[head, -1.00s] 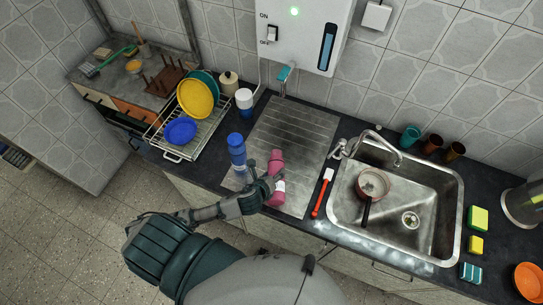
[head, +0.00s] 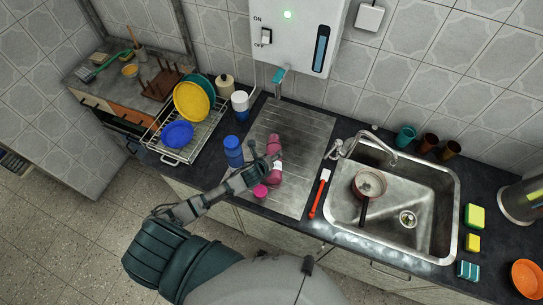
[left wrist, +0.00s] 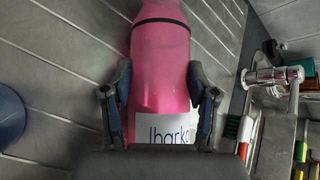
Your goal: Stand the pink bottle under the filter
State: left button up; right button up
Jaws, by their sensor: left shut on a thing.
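The pink bottle (head: 273,146) has a white label and a dark band, both clear in the left wrist view (left wrist: 160,75). My left gripper (head: 266,164) is shut on it, with one finger on each side of its body. It is over the grooved steel drainboard (head: 300,125); I cannot tell whether its base touches. The filter (head: 300,30) is a white wall box with a teal-tipped spout (head: 279,76) above the drainboard's far end. The bottle is nearer to me than the spout, apart from it. My right gripper is not in view.
A blue bottle (head: 233,153) stands left of my gripper. A small pink piece (head: 260,191) is near the front edge. A red-handled brush (head: 318,197) lies between drainboard and sink (head: 405,240). A dish rack (head: 208,125) stands left. The drainboard's far part is clear.

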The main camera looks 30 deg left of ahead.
pick_arm(q)
jog(key=o, duration=1.4)
jog(key=shift+d, duration=0.2)
jog(key=shift+r, duration=0.1)
